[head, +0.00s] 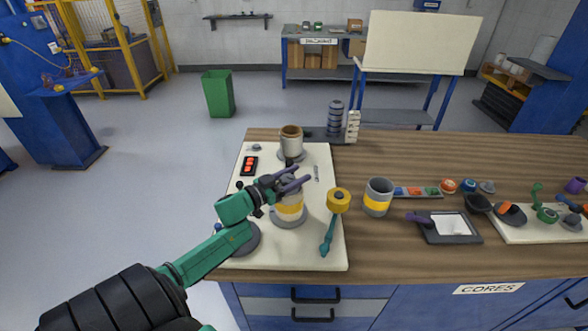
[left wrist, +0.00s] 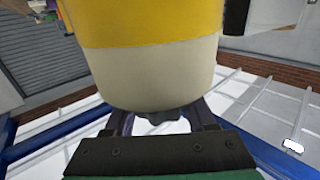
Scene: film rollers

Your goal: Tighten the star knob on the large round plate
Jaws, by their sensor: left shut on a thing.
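A cream roller with a yellow band (head: 290,211) stands upright on a grey round plate (head: 290,223) on the white mat. My left gripper (head: 296,180) is at the roller's top, its purple fingers reaching over it from the left. In the left wrist view the roller (left wrist: 150,65) fills the upper middle. A small dark grey knob (left wrist: 160,116) shows at its end, between the fingers (left wrist: 160,122). The left gripper is shut on this knob, whose star shape is mostly hidden. My right gripper is not in view.
A yellow-headed mallet (head: 338,200) lies just right of the roller. A second cream cylinder (head: 291,140) stands behind it. A grey cup with a yellow band (head: 378,197) and a dark tray (head: 450,228) are further right.

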